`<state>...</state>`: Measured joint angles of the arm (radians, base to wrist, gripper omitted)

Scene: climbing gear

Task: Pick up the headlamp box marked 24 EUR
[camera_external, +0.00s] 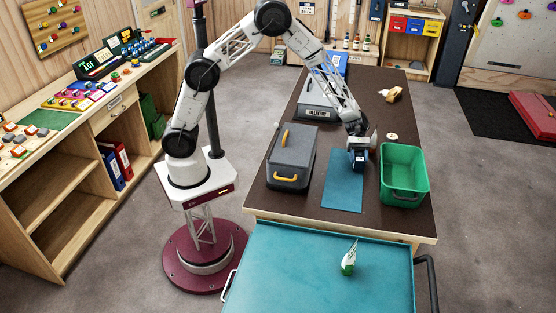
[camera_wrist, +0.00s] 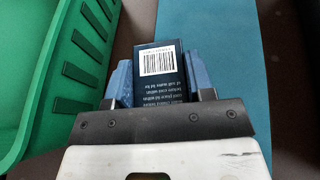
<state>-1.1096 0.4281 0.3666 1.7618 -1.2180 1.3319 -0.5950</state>
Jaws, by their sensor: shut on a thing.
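My gripper (camera_external: 357,152) is shut on a small dark box (camera_wrist: 160,68) above the right part of the blue mat (camera_external: 341,188). In the wrist view the box sits between the two blue fingers of my gripper (camera_wrist: 163,85). Its visible face carries a white barcode label and small upside-down text. No 24 EUR mark is readable on it. In the external view my gripper mostly hides the box, and I cannot tell whether it touches the mat.
A green bin (camera_external: 404,165) stands close to the right of my gripper. A dark grey case (camera_external: 292,157) with yellow handles stands to the left. A delivery box (camera_external: 317,112) is behind. A teal tray cart (camera_external: 300,265) with a green-and-white item (camera_external: 348,262) is in front.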

